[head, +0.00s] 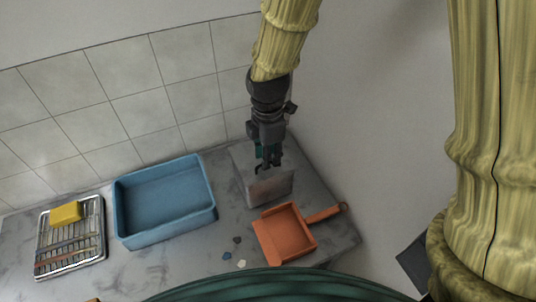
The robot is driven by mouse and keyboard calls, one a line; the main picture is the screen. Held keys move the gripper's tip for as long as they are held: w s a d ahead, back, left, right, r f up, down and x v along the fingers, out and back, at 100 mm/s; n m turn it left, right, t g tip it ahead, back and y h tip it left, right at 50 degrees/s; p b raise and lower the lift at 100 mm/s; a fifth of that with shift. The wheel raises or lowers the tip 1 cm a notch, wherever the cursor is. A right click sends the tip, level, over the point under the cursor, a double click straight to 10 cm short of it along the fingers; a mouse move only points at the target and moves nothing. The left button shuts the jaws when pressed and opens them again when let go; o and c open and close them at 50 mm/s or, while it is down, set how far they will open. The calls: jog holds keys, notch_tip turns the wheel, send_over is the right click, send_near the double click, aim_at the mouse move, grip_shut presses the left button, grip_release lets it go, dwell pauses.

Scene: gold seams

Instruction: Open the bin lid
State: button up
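A small grey box (270,190), which looks like the bin, stands on the counter near the back right corner. Its lid is hard to make out, and part of its top is hidden behind my gripper. My gripper (267,165) points down at the top of the box, with its dark fingers at or just over the upper edge. I cannot tell whether the fingers touch the lid, or whether they are open or shut.
An orange dustpan (284,234) lies just in front of the box. Several small shards (232,255) lie left of it. A blue basin (165,202) and a rack (70,238) with a yellow sponge (66,213) stand farther left. A tiled wall (125,95) rises behind the counter.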

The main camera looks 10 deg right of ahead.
jog(key=shift+f, duration=0.65)
grip_shut()
jog(key=shift+r, duration=0.1)
